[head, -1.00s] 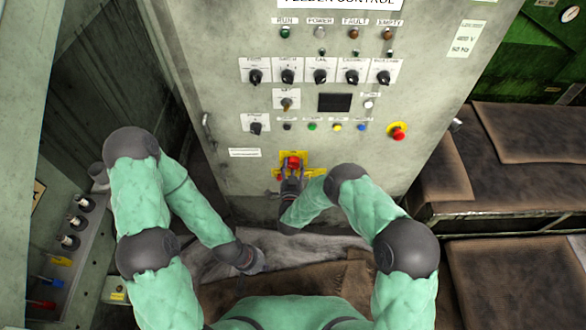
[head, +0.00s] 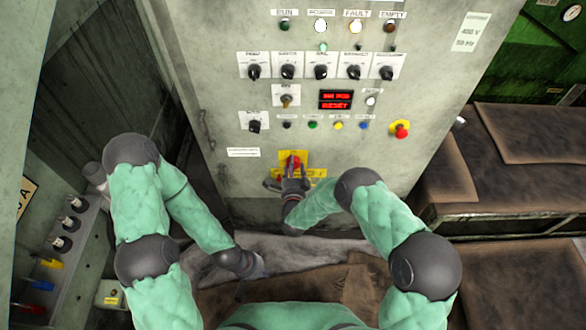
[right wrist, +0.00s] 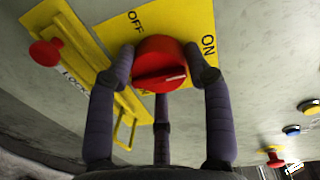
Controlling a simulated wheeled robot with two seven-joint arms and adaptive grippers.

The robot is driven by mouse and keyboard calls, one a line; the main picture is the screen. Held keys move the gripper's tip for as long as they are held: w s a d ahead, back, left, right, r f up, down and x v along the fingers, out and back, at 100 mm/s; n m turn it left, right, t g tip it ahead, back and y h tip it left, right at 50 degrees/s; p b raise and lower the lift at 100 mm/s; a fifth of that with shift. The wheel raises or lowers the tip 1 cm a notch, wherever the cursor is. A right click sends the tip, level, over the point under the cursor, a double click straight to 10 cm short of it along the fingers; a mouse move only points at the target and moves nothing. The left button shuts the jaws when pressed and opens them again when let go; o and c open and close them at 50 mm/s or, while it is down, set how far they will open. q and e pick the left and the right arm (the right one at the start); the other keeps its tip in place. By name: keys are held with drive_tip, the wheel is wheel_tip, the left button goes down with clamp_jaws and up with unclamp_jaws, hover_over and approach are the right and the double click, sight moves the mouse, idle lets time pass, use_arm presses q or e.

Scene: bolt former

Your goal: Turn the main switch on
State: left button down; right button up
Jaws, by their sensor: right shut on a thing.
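The main switch is a red rotary knob (head: 292,162) on a yellow plate low on the feeder control panel. In the right wrist view the red knob (right wrist: 160,64) sits between my right gripper's fingers (right wrist: 163,78), which touch its sides. The knob's white mark lies on the side towards the ON label (right wrist: 208,45), away from the OFF label (right wrist: 135,18). In the head view my right gripper (head: 291,178) covers the lower part of the switch. My left gripper (head: 252,268) hangs low on the left, away from the panel; its fingers are too unclear to judge.
Above are the white POWER lamp (head: 320,27) and FAULT lamp (head: 355,28), both lit, and a display (head: 336,99) with red text including RESET. A red mushroom button (head: 401,130) sits right of the switch. A yellow lockout plate (right wrist: 75,60) adjoins the switch.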

drive_tip(key=shift+w+d+r+m, duration=0.35)
drive_tip(key=shift+d+r+m, duration=0.05)
drive_tip(key=shift+m, duration=0.1)
drive_tip(key=o, duration=1)
drive_tip(key=shift+o, duration=0.7)
drive_tip(key=shift+d+f, duration=0.1)
drive_tip(key=shift+s+f, duration=0.15)
drive_tip(key=shift+s+a, duration=0.1)
drive_tip(key=shift+a, duration=0.1)
drive_tip(key=shift+s, duration=0.25)
drive_tip(key=s, duration=1.1)
drive_tip(key=shift+s+r, duration=0.2)
drive_tip(key=shift+r, duration=0.2)
